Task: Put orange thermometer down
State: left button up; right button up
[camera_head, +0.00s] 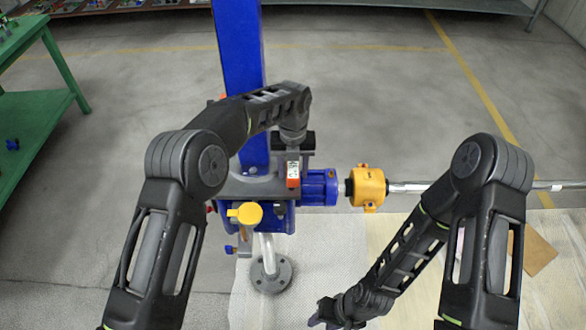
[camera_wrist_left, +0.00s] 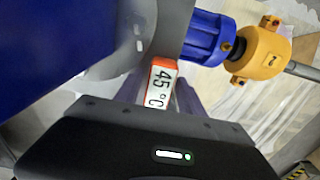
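The orange thermometer (camera_head: 293,176), with a white face, shows at the tip of my left gripper (camera_head: 293,156), in front of the blue screw jack (camera_head: 258,190). In the left wrist view the thermometer (camera_wrist_left: 161,84) reads 45 °C and sits between the fingers of my left gripper (camera_wrist_left: 160,96), which appear closed on its sides. Its far end is by the grey, rounded jack housing (camera_wrist_left: 150,35); I cannot tell whether they touch. My right gripper (camera_head: 322,314) is low at the bottom centre, away from the jack, its fingers too dark to read.
A yellow coupling (camera_head: 368,187) joins the blue motor-like part (camera_head: 319,187) to a metal shaft (camera_head: 410,187) running right. A yellow cap (camera_head: 247,213) is on the jack's front. A green table (camera_head: 35,118) stands left. A brown sheet (camera_head: 532,252) lies on the right.

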aim_at(293, 168)
pick_arm(q)
jog(key=shift+o, duration=0.5)
jog(key=shift+r, duration=0.45)
notch_tip(293, 168, up, 8)
jog(key=shift+f+b, duration=0.1)
jog(key=shift+b, duration=0.6)
notch_tip(293, 168, up, 4)
jog(key=shift+f+p, duration=0.15)
jog(key=shift+p, duration=0.9)
dwell(3.5)
